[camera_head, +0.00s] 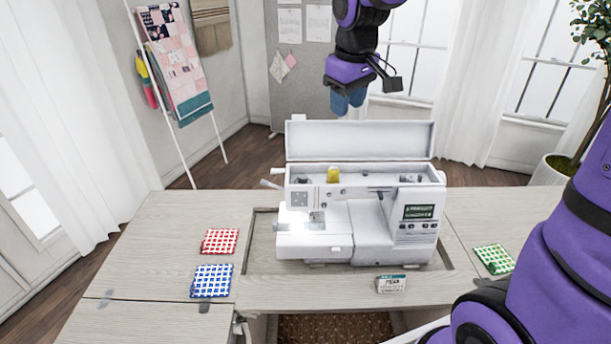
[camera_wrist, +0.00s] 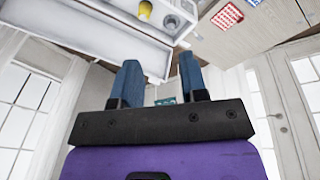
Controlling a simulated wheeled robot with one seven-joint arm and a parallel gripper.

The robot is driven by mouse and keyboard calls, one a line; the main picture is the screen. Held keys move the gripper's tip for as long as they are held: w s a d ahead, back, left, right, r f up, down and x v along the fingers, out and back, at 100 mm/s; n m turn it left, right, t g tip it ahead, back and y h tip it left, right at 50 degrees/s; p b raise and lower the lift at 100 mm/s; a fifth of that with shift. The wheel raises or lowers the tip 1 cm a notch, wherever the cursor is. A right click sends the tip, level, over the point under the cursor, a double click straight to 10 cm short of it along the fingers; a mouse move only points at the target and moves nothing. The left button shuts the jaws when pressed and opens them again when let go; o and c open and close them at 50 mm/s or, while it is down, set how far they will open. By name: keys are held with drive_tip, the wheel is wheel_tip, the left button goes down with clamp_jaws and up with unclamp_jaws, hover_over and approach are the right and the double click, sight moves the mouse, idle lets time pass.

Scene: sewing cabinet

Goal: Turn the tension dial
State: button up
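The white sewing machine (camera_head: 375,225) stands in the cabinet with its top lid (camera_head: 360,140) raised. A yellow thread spool (camera_head: 333,174) sits in the open top compartment; the spool also shows in the wrist view (camera_wrist: 145,10). A round grey part (camera_wrist: 171,22) lies beside the spool in the wrist view; I cannot tell if it is the tension dial. Small round knobs are on the machine's upper front, too small to identify. My gripper (camera_head: 347,101) is above and behind the lid, pointing down. In the wrist view its blue fingers (camera_wrist: 159,66) are apart with nothing between them.
The wooden cabinet top (camera_head: 150,240) holds a red checked cloth (camera_head: 220,241), a blue checked cloth (camera_head: 211,281), a green checked cloth (camera_head: 494,259) and a small labelled box (camera_head: 391,284). The raised lid stands between my gripper and the machine's front. The air around my gripper is clear.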

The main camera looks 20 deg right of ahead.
drive_tip(key=w+a+f+n+g, duration=0.1)
drive_tip(key=w+a+f+n, duration=0.1)
drive_tip(key=w+f, duration=0.6)
drive_tip(key=n+g, duration=0.1)
drive_tip(key=n, duration=0.1)
hover_over(303, 176)
wheel_tip(303, 176, down, 9)
wheel_tip(303, 176, down, 10)
drive_tip(key=shift+f, duration=0.1)
drive_tip(key=c, duration=0.7)
